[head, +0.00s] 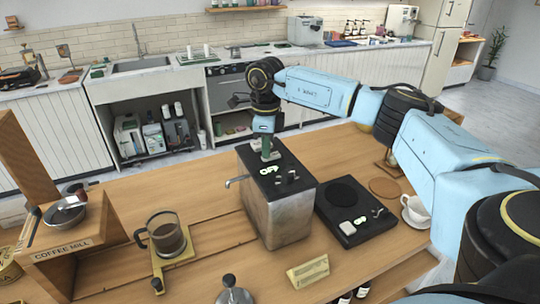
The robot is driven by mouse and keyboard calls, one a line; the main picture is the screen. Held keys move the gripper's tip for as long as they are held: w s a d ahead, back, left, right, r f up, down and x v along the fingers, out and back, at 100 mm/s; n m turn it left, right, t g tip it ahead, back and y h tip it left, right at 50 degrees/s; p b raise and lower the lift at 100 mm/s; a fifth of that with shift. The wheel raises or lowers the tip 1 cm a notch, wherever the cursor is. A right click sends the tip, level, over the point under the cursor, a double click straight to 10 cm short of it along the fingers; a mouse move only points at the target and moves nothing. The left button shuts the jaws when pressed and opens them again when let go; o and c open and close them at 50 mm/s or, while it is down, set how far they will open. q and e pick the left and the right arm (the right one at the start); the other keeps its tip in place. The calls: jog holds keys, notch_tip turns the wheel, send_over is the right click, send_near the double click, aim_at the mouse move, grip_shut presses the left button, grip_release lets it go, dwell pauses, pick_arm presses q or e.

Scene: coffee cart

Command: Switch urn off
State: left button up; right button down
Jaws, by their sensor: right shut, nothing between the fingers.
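The urn (279,217) is a metal box with a black top, standing in the middle of the wooden cart. A lit label (269,170) on its top reads OFF. Small dark knobs or levers (287,178) sit nearer the front of the top, and a spout sticks out on the left. My right gripper (267,156) is shut and empty, pointing down at the back of the urn's top, just behind the label. It hides part of that area, and I cannot tell whether it touches a switch there. My left gripper is not in view.
A black hot plate or scale (342,193) stands close to the urn's right, with a white cup (416,211) farther right. A glass coffee jug (166,236) and the coffee mill (67,213) stand left. A small sign (307,272) lies in front.

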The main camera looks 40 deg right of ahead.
jog(key=shift+d+r+p, duration=0.1)
jog(key=shift+r+p, duration=0.75)
jog(key=shift+p, duration=0.05)
jog(key=shift+r+p, duration=2.05)
jog(key=shift+r, duration=0.55)
jog(key=shift+f, duration=0.1)
